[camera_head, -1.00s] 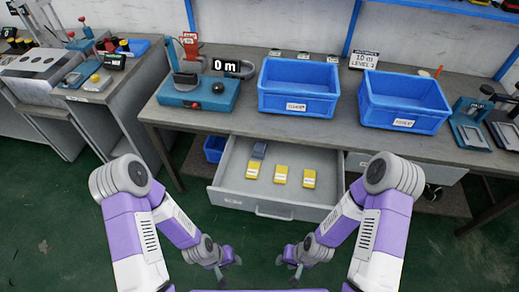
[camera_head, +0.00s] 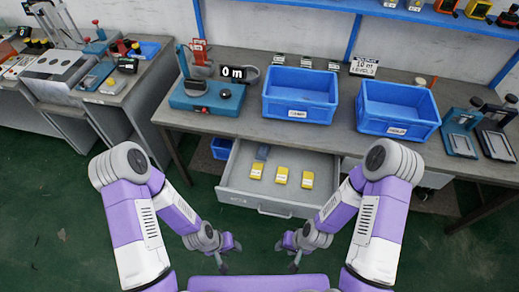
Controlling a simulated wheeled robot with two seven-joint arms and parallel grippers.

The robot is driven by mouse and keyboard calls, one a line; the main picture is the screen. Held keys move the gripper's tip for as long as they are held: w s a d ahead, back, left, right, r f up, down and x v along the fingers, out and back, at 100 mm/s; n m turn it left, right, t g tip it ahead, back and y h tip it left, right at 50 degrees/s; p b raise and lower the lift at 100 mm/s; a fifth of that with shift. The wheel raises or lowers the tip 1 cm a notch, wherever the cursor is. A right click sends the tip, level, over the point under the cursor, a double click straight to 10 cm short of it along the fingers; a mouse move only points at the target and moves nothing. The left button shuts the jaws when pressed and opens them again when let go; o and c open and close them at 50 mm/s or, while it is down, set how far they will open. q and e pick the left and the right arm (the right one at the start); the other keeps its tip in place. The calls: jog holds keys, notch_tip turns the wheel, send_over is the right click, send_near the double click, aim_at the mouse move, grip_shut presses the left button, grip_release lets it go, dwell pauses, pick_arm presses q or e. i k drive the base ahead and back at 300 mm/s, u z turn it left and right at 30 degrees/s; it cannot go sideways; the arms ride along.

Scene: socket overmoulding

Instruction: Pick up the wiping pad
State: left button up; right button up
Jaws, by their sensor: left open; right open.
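No object can be surely named as the wiping pad. An open drawer (camera_head: 238,187) under the bench holds a small grey-blue block (camera_head: 262,152) at its back left. Three yellow labelled blocks lie in front of it: left (camera_head: 256,171), middle (camera_head: 281,175) and right (camera_head: 307,180). My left gripper (camera_head: 224,264) is open and empty, low in front of the drawer, to its left. My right gripper (camera_head: 292,265) is open and empty, also in front of the drawer and apart from it.
The bench (camera_head: 245,125) carries two blue bins, left (camera_head: 299,113) and right (camera_head: 398,127), and a teal fixture (camera_head: 207,97) at left. Teal-framed stands (camera_head: 462,143) are at right. A blue bin (camera_head: 221,148) sits under the bench. The green floor (camera_head: 60,210) is clear at left.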

aim_at(264, 151)
jog(key=u, duration=0.5)
jog(key=k, duration=0.55)
jog(key=u, duration=0.95)
jog(key=i, duration=1.3)
jog(key=z, duration=0.95)
jog(key=i, duration=0.8)
jog(key=z, duration=0.8)
